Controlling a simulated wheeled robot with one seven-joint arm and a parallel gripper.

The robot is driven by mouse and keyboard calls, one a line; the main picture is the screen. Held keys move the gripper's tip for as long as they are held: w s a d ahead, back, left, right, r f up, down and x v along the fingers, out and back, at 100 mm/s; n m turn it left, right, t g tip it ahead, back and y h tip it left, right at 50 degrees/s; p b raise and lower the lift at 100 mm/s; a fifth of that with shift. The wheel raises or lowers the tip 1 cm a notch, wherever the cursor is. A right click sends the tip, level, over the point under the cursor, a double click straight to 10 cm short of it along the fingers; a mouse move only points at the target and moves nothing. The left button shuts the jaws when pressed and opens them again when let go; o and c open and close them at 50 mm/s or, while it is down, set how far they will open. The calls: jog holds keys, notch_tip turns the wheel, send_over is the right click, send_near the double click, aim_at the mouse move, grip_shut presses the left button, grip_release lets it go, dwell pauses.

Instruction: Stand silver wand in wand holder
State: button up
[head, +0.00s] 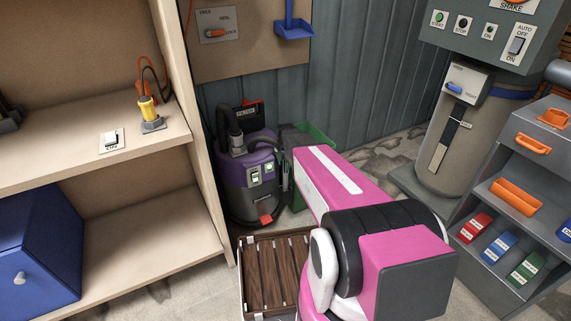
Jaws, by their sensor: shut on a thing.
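I cannot make out the silver wand or the wand holder in the head view. My pink arm reaches from the lower right towards the shop vacuum (262,148). The arm hides the floor and wall behind it. My gripper does not show, so I cannot see what it holds. The purple and grey vacuum stands on the floor against the corrugated wall, with a black hose fitting (236,135) on top.
A wooden shelf unit (60,180) with a yellow plug (147,110) stands left. A slatted wooden crate (275,270) lies in front of the vacuum. A green bin (316,134) is behind my arm. A grey machine (446,135) and parts rack (505,205) stand right.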

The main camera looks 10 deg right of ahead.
jog(key=shift+f, duration=0.1)
jog(key=o, duration=0.9)
notch_tip(320, 180, up, 12)
jog(key=shift+r, duration=0.1)
jog(key=shift+s+f+m, duration=0.2)
jog(key=shift+s+m, duration=3.35)
jog(key=shift+m, duration=0.8)
jog(key=shift+s+f+m, duration=0.25)
jog(key=shift+s+m, duration=3.3)
jog(key=shift+m, duration=0.75)
jog(key=shift+s+f+m, duration=0.2)
jog(key=shift+s+m, duration=3.35)
jog(key=shift+m, duration=0.8)
